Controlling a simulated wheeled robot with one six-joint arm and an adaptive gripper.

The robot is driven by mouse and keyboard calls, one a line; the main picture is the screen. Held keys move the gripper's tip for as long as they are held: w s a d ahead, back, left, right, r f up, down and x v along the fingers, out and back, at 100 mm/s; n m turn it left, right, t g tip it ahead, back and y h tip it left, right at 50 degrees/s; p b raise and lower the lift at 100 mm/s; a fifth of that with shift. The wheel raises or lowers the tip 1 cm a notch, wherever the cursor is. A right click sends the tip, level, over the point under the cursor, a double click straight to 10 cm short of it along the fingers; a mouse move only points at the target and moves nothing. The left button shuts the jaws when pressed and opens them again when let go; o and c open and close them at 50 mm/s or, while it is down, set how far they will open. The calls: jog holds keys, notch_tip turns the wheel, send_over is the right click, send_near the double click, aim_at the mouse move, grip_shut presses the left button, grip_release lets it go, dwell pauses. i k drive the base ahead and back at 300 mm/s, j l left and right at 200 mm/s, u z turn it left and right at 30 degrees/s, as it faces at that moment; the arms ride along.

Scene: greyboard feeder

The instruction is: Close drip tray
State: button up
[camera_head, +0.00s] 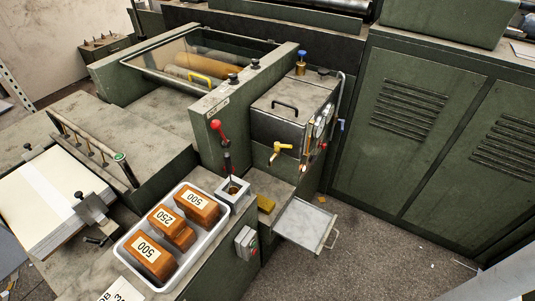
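The drip tray (303,224) is a shallow, flat grey metal tray. It sticks out to the right from the low part of the green machine, below the yellow tap (281,151). It is pulled out, with its thin wire handle (328,234) at the outer right end, over the floor. The tray's inside looks empty.
The metal tank (292,109) with gauges stands above the tray. Left of it are a red-knobbed lever (216,126), a switch box (246,243) and a white bin (187,273) of brown weights. Open floor (380,255) lies right of the tray, before green cabinets (425,120).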

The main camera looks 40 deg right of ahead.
aim_at(308, 226)
jog(key=k+z, duration=0.4)
jog(key=k+l+z, duration=0.1)
jog(key=k+z, duration=0.25)
